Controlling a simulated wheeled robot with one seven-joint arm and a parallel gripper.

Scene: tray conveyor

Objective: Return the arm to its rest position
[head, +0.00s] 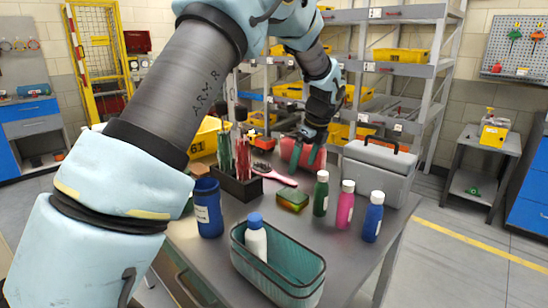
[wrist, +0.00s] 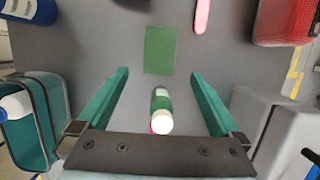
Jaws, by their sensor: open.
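My gripper (head: 306,152) is at the end of my raised arm, above the back of the grey table. In the wrist view its two teal fingers (wrist: 160,76) are spread wide with nothing held between them. A green bottle with a white cap (head: 320,194) stands upright on the table; in the wrist view it (wrist: 160,103) appears below, between the fingers. A pink bottle (head: 345,206) and a blue bottle (head: 371,218) stand beside it. A green-topped sponge (head: 292,199) lies to the left of them. My arm hides part of the table's left side.
A teal basket (head: 304,264) holding a white bottle (head: 256,238) is at the front. A grey case (head: 379,171) stands right, a red basket (head: 301,152) behind. A dark caddy (head: 240,186), pink brush (head: 275,176) and blue cup (head: 208,212) are left. Shelves (head: 390,68) stand behind.

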